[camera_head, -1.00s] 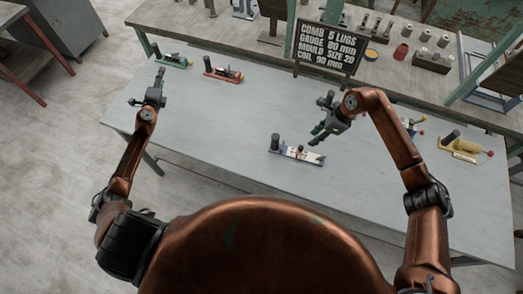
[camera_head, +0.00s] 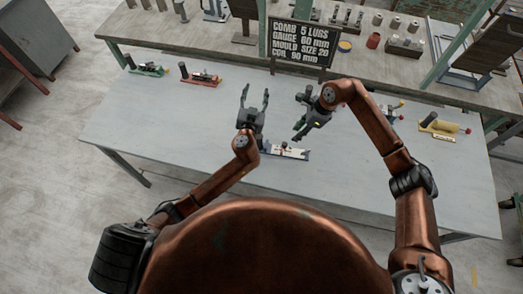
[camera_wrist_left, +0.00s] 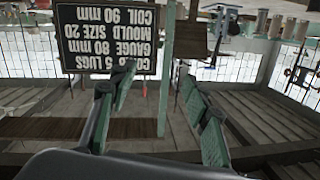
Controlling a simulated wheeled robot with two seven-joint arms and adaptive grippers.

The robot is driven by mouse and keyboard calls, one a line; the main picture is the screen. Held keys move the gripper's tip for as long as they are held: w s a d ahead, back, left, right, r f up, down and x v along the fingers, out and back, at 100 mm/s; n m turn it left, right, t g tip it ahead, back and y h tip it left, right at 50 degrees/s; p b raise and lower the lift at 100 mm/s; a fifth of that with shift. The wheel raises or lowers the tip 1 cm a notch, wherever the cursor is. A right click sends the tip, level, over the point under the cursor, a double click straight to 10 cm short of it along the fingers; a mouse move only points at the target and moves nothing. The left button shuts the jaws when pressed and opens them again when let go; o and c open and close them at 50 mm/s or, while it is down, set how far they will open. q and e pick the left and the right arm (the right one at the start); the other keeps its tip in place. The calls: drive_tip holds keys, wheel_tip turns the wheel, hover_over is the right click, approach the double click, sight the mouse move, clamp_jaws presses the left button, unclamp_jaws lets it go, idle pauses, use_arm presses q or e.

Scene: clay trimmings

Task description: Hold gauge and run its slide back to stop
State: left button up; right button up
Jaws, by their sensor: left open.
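A gauge (camera_head: 290,153) with a pale base, blue at its end, and a small red part lies on the grey table in the head view. Its left part is hidden behind my left arm. My left gripper (camera_head: 254,93) is open and empty, above the table and just beyond the gauge's left side. Its spread fingers also show in the left wrist view (camera_wrist_left: 165,100) with nothing between them. My right gripper (camera_head: 299,133) hangs just above and beyond the gauge's right part; whether its fingers are apart is unclear, and I see nothing held in it.
Similar gauges stand along the table: green (camera_head: 146,70), red (camera_head: 200,77), yellow (camera_head: 442,126), and a partly hidden blue one (camera_head: 390,111). A dark sign (camera_head: 301,44) with "GAUGE 80 mm" stands at the back edge. The front left tabletop (camera_head: 150,125) is clear.

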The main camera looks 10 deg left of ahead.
sight(259, 142)
use_arm(q)
drive_tip(key=s+d+f+n+g, duration=0.1)
drive_tip(key=s+f, duration=0.3)
drive_tip(key=s, duration=0.1)
drive_tip(key=s+d+f+n+g+y, duration=0.1)
drive_tip(key=s+d+f, duration=0.1)
drive_tip(key=s+f, duration=0.3)
drive_tip(key=s+d+f+n+g, duration=0.1)
drive_tip(key=s+f+n, duration=0.1)
drive_tip(key=s+f, duration=0.3)
drive_tip(key=shift+s+d+f+g+y, duration=0.15)
drive_tip(key=shift+s+g+y, duration=0.05)
drive_tip(key=shift+s, duration=0.25)
drive_tip(key=shift+s+d+f+g+y, duration=0.1)
drive_tip(key=shift+s+d+g+y, duration=0.1)
drive_tip(key=shift+s, duration=0.2)
drive_tip(key=shift+a+f, duration=0.1)
drive_tip(key=shift+f, duration=0.05)
drive_tip(key=x, duration=0.7)
drive_tip(key=shift+w+a+f, duration=0.1)
drive_tip(key=shift+w, duration=0.1)
drive_tip(key=shift+c, duration=0.2)
clamp_jaws()
use_arm(e)
drive_tip(key=shift+o, duration=0.6)
